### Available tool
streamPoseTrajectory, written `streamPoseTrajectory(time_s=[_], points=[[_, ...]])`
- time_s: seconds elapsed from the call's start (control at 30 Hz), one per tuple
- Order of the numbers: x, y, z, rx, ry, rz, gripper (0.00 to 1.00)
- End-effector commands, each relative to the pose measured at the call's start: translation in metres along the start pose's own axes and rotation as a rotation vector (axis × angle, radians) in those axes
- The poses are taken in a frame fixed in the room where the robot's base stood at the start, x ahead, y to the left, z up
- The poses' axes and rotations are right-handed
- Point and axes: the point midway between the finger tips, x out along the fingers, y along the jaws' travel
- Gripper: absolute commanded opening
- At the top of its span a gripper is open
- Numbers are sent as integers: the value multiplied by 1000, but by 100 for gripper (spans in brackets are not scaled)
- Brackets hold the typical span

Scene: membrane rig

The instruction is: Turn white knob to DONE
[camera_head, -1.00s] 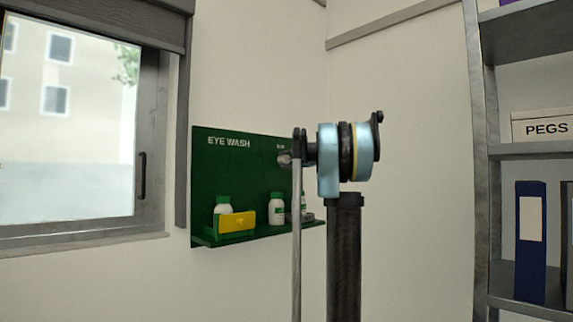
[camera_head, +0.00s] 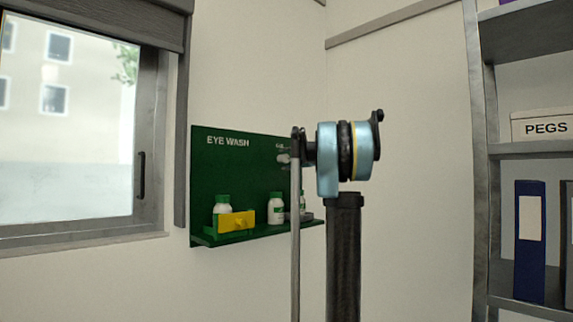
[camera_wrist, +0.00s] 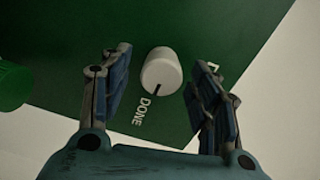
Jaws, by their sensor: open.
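The white knob (camera_wrist: 161,70) sits on a green panel (camera_wrist: 75,50) in the wrist view. A black mark on the knob's lower edge faces down and slightly left, toward the white word DONE (camera_wrist: 142,110). My gripper (camera_wrist: 162,60) is open, with one finger on each side of the knob and a visible gap at both sides. Another white letter lies by the right finger, which partly hides its label.
A shelf on the board bears white bottles (camera_head: 275,210) with green caps and a yellow box (camera_head: 237,222). A window (camera_head: 70,120) is at the left. A metal rack with a PEGS box (camera_head: 542,127) and binders (camera_head: 530,240) stands at the right.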

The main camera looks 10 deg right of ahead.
Motion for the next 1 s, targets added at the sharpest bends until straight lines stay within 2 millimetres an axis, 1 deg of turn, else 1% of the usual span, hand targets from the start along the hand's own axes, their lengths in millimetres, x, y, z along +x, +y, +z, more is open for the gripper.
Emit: streamPoseTrajectory(time_s=[0.3, 0.5, 0.6, 0.7, 1.0], points=[[-58, 1, -1, 0, 3, 1, 56], [-91, 2, -1, 0, 3, 1, 56], [-101, 2, -2, 0, 3, 2, 56], [-107, 2, -1, 0, 1, 1, 56], [-110, 2, -1, 0, 0, 1, 56]])
